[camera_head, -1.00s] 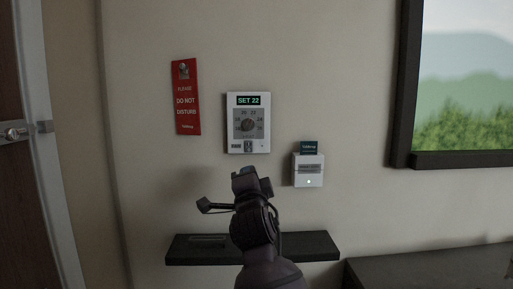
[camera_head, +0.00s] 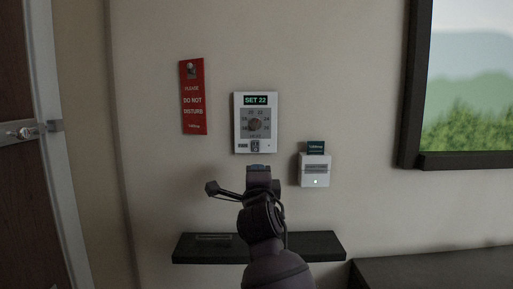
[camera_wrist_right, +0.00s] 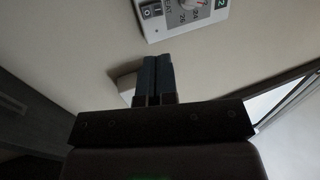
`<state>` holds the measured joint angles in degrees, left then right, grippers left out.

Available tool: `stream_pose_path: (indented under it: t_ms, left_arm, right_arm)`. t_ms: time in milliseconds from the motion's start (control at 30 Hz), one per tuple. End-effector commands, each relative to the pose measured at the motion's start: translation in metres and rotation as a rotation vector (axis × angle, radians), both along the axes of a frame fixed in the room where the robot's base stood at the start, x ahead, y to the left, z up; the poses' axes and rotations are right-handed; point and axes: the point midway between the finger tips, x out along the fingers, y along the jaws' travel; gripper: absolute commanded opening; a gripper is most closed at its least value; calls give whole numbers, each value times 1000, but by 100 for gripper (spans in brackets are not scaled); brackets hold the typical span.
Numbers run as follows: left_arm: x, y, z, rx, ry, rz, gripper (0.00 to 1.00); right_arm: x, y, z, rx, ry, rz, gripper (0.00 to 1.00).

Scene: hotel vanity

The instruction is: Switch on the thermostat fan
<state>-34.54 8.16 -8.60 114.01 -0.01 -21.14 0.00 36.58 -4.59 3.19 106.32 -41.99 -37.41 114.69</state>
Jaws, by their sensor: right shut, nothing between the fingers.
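The thermostat (camera_head: 272,125) is a white wall unit with a green "SET 22" display, a round dial (camera_head: 255,124) and a small fan switch (camera_head: 255,146) at its lower edge. In the right wrist view the thermostat (camera_wrist_right: 203,17) is at the top, with the switch (camera_wrist_right: 152,10) near its corner. My right gripper (camera_head: 258,168) is just below the thermostat in the head view and looks apart from it. In the right wrist view its fingers (camera_wrist_right: 154,62) are together and empty, pointing toward the wall. My left gripper is not in view.
A red "Do not disturb" sign (camera_head: 193,98) hangs left of the thermostat. A white card holder (camera_head: 315,178) with a dark green card (camera_head: 315,147) is at lower right. A dark shelf (camera_head: 322,246) projects below. A door (camera_head: 18,190) stands at left.

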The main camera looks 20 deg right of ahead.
Motion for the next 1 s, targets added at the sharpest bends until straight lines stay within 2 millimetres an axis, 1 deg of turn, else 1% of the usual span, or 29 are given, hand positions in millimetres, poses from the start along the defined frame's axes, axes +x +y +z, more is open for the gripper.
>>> stream_pose_path:
  t_ms: [100, 400, 600, 800, 1000]
  left_arm:
    - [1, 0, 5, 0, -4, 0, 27]
    - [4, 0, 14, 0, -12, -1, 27]
    - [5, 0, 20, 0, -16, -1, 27]
    - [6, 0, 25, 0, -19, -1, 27]
    - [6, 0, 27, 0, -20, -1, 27]
  right_arm:
    - [17, -6, 8, -4, -2, -2, 0]
    - [62, -19, 22, -3, 0, -3, 0]
    - [89, -26, 31, -5, 0, -2, 0]
    - [108, -31, 36, -2, 1, -2, 0]
    - [116, -34, 37, -2, 1, -1, 0]
